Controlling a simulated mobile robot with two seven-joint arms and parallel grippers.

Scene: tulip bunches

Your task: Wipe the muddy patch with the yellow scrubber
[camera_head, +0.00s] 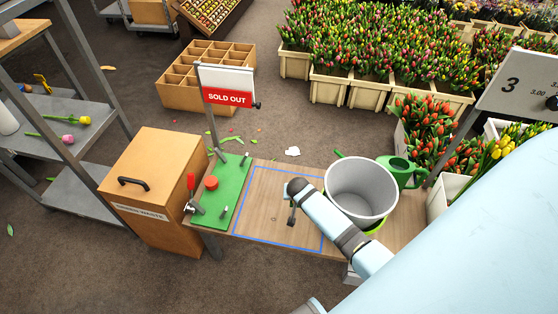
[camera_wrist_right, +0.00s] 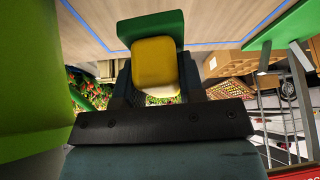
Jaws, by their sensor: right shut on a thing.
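My right gripper (camera_head: 291,213) is over the wooden table, inside a blue outlined area (camera_head: 262,170). In the right wrist view, the right gripper (camera_wrist_right: 155,88) is shut on the yellow scrubber (camera_wrist_right: 155,62), a yellow block with a green pad (camera_wrist_right: 152,27) at its far end. The pad is near the wooden surface; I cannot tell whether it touches. The scrubber is hidden under the gripper in the head view. A small faint dark mark (camera_head: 273,219) shows on the wood left of the gripper; I cannot make out a clear muddy patch. My left gripper is not in view.
A grey bucket (camera_head: 333,205) and a green watering can (camera_head: 404,169) stand right of the outlined area.

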